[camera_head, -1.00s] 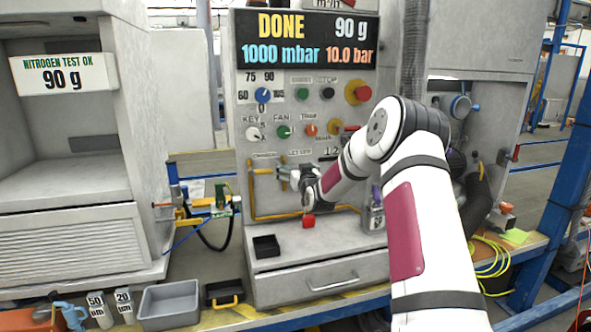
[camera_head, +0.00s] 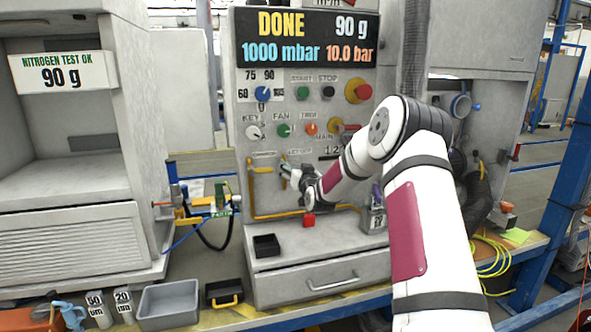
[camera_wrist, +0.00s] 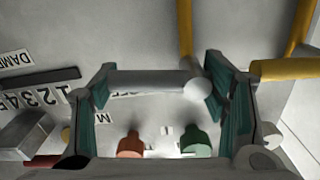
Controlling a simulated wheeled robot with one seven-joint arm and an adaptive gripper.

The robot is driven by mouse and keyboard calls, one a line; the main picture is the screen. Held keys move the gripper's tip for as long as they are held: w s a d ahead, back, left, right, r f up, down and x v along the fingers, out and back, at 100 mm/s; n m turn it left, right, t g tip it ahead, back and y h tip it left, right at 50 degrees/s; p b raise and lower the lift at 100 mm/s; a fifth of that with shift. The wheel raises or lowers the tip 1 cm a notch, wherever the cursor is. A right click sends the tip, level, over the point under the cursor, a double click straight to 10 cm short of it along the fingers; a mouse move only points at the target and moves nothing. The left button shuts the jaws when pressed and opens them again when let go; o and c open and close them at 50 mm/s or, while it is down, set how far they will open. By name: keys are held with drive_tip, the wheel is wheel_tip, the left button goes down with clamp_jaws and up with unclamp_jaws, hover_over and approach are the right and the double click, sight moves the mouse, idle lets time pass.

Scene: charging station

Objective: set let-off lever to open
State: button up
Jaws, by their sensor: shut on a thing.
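The let-off lever (camera_wrist: 150,82) is a grey bar with a rounded end, seen crosswise between my fingers in the wrist view. My gripper (camera_wrist: 158,92) is shut on it, with a teal-lined finger at each end. In the head view my gripper (camera_head: 287,172) is at the front panel, just below the let-off label (camera_head: 299,152). The gripper hides the lever there, so its exact angle is hard to tell. The label is partly covered by the bar in the wrist view.
Yellow pipes (camera_wrist: 285,68) run close beside my right finger in the wrist view. Knobs, including a green one (camera_head: 284,130), sit above my gripper.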

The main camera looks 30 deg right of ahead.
drive_tip(key=m, duration=0.1)
drive_tip(key=f+m+b, duration=0.1)
drive_tip(key=m, duration=0.1)
drive_tip(key=shift+m, duration=0.3)
drive_tip(key=m, duration=0.1)
drive_tip(key=m+b, duration=0.1)
drive_tip(key=m, duration=0.1)
drive_tip(key=f+m, duration=0.1)
drive_tip(key=shift+w+a+m+b, duration=0.15)
drive_tip(key=shift+a+m+b, duration=0.15)
drive_tip(key=shift+a+b, duration=0.1)
drive_tip(key=shift+w+a+f+m+b, duration=0.1)
drive_tip(key=shift+a+m+b, duration=0.15)
drive_tip(key=shift+m, duration=1.1)
drive_tip(key=shift+w+a+f+m+b, duration=0.1)
drive_tip(key=shift+a+f+m+b, duration=0.15)
drive_tip(key=shift+m, duration=1.15)
drive_tip(key=shift+w+a+m+b, duration=0.15)
drive_tip(key=shift+a+m, duration=0.2)
drive_tip(key=shift+m, duration=1)
drive_tip(key=shift+s, duration=0.1)
drive_tip(key=o, duration=1.7)
drive_tip(key=v, duration=1.2)
